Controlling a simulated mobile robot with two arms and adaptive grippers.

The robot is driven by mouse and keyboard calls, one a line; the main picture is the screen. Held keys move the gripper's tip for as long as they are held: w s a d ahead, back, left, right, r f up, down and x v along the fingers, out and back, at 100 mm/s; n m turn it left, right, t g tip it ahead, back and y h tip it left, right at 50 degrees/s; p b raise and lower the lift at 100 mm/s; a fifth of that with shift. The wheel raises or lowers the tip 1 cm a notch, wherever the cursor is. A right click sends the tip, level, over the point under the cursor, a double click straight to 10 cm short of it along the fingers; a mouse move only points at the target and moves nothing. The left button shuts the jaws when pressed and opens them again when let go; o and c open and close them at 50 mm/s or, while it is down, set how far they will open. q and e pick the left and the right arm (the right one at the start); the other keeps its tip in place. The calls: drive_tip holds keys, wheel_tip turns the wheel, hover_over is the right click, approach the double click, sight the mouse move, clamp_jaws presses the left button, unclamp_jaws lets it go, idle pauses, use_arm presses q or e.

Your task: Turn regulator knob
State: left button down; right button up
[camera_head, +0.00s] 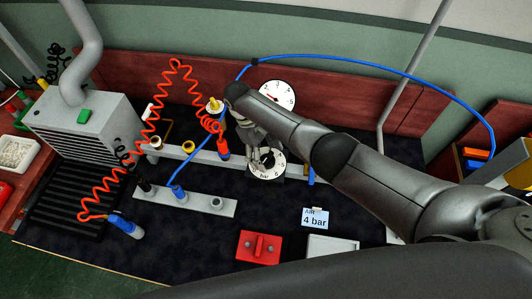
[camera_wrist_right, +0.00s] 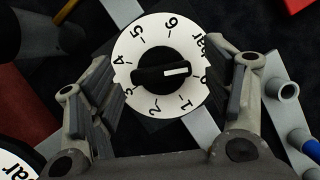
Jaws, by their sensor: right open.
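The regulator knob (camera_wrist_right: 162,75) is black with a white pointer mark. It sits in the middle of a white dial numbered in bar, and the mark points right in the right wrist view, close to the low end of the scale past 1. In the head view the dial (camera_head: 268,168) is partly hidden by my right gripper (camera_head: 258,150). In the right wrist view my right gripper (camera_wrist_right: 165,100) is open, its fingers on either side of the dial with gaps to the knob. My left gripper is not in view.
A white gauge (camera_head: 277,96) stands behind the dial. A card (camera_head: 315,218) reads "AIR 4 bar". A coiled red hose (camera_head: 150,125) and a blue hose (camera_head: 370,62) cross the bench. A grey machine (camera_head: 85,120) stands left.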

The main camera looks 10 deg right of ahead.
drive_tip(key=v, duration=1.2)
drive_tip(key=shift+s, duration=0.15)
